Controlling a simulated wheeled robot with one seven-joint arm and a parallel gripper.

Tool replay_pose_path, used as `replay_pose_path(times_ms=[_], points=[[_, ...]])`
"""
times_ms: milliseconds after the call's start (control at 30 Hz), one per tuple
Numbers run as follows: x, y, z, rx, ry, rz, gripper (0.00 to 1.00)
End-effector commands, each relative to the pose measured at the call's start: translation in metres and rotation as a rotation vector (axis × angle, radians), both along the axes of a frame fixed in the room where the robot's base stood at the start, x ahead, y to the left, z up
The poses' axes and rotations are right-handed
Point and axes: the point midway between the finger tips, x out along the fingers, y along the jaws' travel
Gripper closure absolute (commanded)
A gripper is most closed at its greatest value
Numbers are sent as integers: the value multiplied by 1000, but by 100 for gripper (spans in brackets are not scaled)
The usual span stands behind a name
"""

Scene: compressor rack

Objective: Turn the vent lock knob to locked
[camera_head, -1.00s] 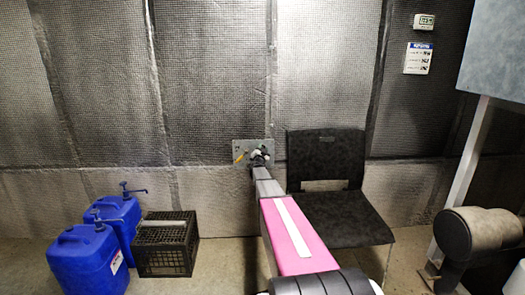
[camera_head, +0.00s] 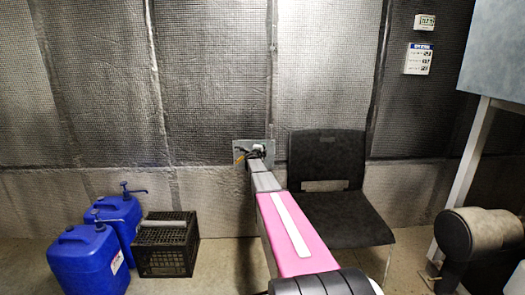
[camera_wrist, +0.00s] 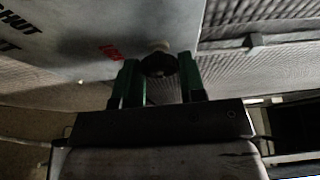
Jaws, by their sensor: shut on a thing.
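The vent lock knob is a dark round knob (camera_wrist: 160,64) in the wrist view, on a grey metal panel (camera_wrist: 90,35) with black and red printed lettering. My gripper (camera_wrist: 161,80) has its two green fingers on either side of the knob, shut on it. In the head view the panel (camera_head: 241,146) is small on the back wall, with an orange-yellow part at its left. There my gripper (camera_head: 257,152) is at the panel and mostly covers the knob. The printed words are only partly readable, and the knob's pointing direction cannot be told.
A black chair (camera_head: 335,195) stands right of my arm, close to it. Blue jugs (camera_head: 88,262) and a black crate (camera_head: 167,250) sit on the floor at left. A tan cylindrical machine (camera_head: 485,235) is at right. The wall is quilted.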

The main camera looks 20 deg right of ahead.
Motion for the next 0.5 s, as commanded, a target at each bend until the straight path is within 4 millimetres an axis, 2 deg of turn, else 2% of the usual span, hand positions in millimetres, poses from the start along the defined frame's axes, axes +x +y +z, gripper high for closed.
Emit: replay_pose_path(times_ms=[200,500], points=[[-1,0,0,126,-35,1,86],[-1,0,0,211,-59,0,86]])
